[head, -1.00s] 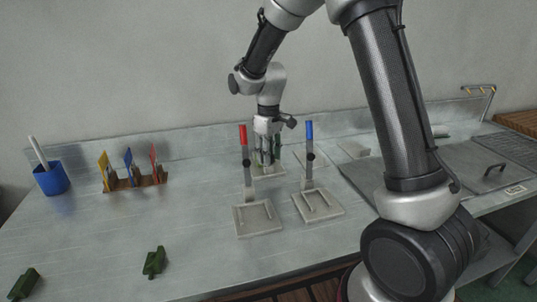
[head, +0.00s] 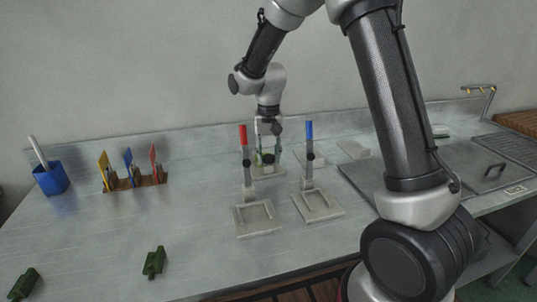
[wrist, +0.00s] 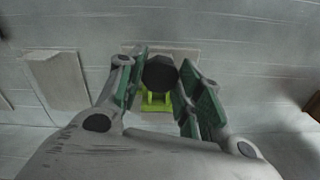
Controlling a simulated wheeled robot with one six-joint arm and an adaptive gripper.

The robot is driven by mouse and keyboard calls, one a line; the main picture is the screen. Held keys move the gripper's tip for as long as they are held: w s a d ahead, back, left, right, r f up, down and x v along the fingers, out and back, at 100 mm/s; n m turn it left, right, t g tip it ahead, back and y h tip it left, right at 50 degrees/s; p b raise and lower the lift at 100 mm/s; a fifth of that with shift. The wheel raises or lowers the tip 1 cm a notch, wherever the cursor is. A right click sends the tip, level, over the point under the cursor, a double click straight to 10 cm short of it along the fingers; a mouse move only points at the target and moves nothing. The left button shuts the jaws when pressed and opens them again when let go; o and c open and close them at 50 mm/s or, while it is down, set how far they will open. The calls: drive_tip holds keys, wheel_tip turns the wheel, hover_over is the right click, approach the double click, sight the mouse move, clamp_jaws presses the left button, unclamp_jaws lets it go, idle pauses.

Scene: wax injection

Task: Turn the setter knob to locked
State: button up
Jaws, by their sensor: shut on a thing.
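The setter is a small yellow-green device (wrist: 156,101) on a pale plate at the back middle of the bench. Its dark faceted knob (wrist: 160,73) sits on top of it. My gripper (wrist: 163,70) points down over the setter, with its green-padded fingers on either side of the knob and shut on it. In the head view my gripper (head: 268,150) is behind the red-topped clamp stand, and the knob shows dark between the fingers. I cannot read any lock marking.
A red-topped stand (head: 246,165) and a blue-topped stand (head: 309,155) stand in front of my gripper. A blue cup (head: 52,180), a card rack (head: 135,183) and two green pieces (head: 153,263) are on the left.

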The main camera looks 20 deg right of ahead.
sight(269, 156)
drive_tip(key=shift+m, duration=0.7)
drive_tip(key=o, duration=1.1)
drive_tip(key=shift+c, duration=0.2)
wheel_tip(269, 156, up, 12)
